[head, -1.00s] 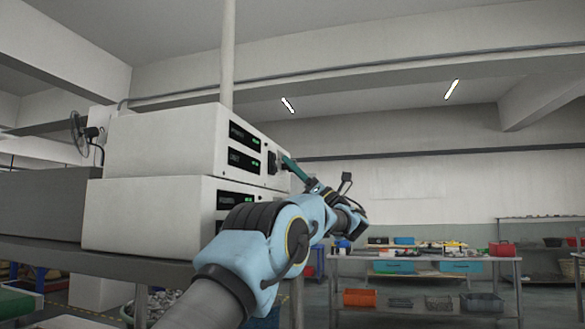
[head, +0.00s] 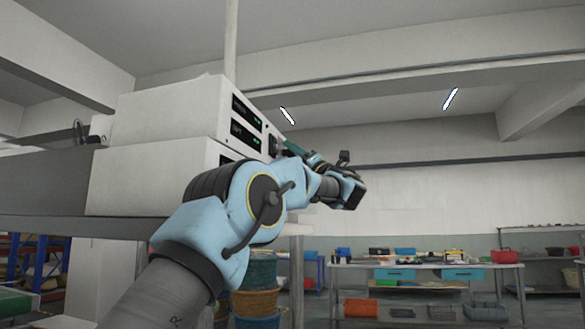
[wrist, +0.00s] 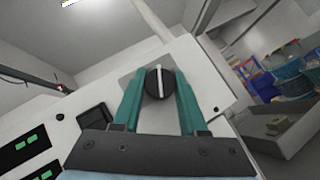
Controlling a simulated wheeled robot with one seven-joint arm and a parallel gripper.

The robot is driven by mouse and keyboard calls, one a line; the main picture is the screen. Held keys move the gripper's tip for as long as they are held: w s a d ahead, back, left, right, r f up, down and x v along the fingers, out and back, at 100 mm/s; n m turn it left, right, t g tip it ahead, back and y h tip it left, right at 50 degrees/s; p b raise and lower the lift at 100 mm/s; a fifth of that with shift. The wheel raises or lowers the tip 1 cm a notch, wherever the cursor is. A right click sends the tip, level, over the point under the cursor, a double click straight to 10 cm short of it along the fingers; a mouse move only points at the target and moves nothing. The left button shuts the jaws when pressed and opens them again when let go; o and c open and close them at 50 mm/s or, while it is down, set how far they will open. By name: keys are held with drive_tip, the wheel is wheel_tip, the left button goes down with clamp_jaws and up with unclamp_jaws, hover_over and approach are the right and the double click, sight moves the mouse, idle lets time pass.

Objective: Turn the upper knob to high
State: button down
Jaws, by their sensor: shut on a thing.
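The upper knob (wrist: 150,83) is round and black with a white pointer line, on the front panel of the upper white unit (head: 170,112). In the wrist view the line runs nearly straight up and down, tilted slightly. My gripper (wrist: 159,80) has one teal finger on each side of the knob and is shut on it. In the head view my gripper (head: 290,147) reaches the right part of that panel, and the knob cannot be made out there. No high mark around the knob can be read.
A lower white unit (head: 140,180) sits under the upper one. Green-lit displays (wrist: 27,143) and a black switch (wrist: 95,118) lie left of the knob. A workbench with bins (head: 425,264) stands at the back right. Baskets (head: 257,275) are below.

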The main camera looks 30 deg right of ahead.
drive_tip(key=m+g+h, duration=0.1)
drive_tip(key=m+h, duration=0.3)
drive_tip(key=m, duration=0.1)
drive_tip(key=shift+r, duration=0.1)
drive_tip(key=shift+r+m+g+h+p, duration=0.1)
drive_tip(key=shift+m+g+h+p, duration=0.35)
drive_tip(key=shift+m, duration=0.55)
drive_tip(key=shift+m+g+h+p, duration=0.45)
drive_tip(key=shift+m+h+p, duration=0.15)
drive_tip(key=shift+m, duration=0.3)
drive_tip(key=shift+f, duration=0.2)
drive_tip(key=shift+c, duration=2.2)
unclamp_jaws()
